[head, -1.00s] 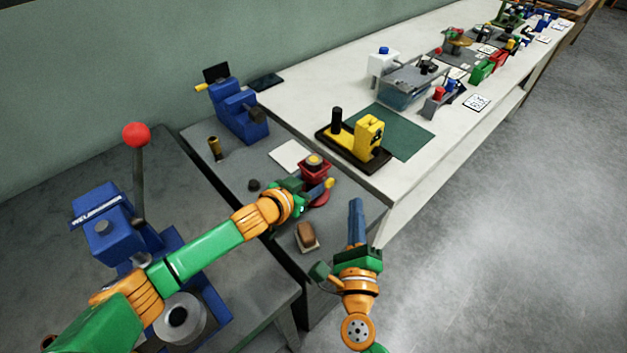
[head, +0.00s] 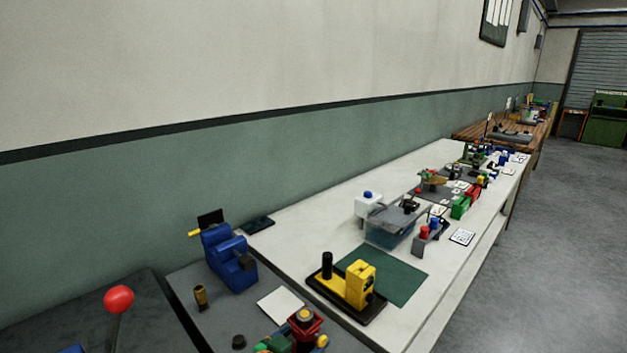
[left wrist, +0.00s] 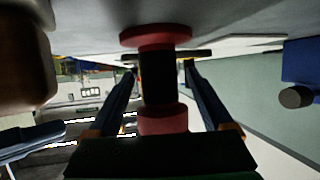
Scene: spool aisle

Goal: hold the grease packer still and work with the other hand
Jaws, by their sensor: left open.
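The grease packer (head: 306,322), red with a grey top and a yellow knob, stands at the bottom of the head view. Its lower part is cut off there. My left gripper (head: 278,343) is beside it, mostly below the edge. In the left wrist view, tilted upside down, the grease packer (left wrist: 158,80) shows red ends and a dark middle. My open left gripper (left wrist: 158,100) has one finger on each side of it, with gaps visible. A dark blue shape at the left wrist view's left edge may be my right gripper (left wrist: 30,138); its jaws are unclear.
A blue machine (head: 228,262), a brass cylinder (head: 200,297), a white sheet (head: 285,305) and a dark knob (head: 239,342) are close by. A yellow tool on a black base (head: 358,286) stands to the right. A red ball lever (head: 119,299) rises at left.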

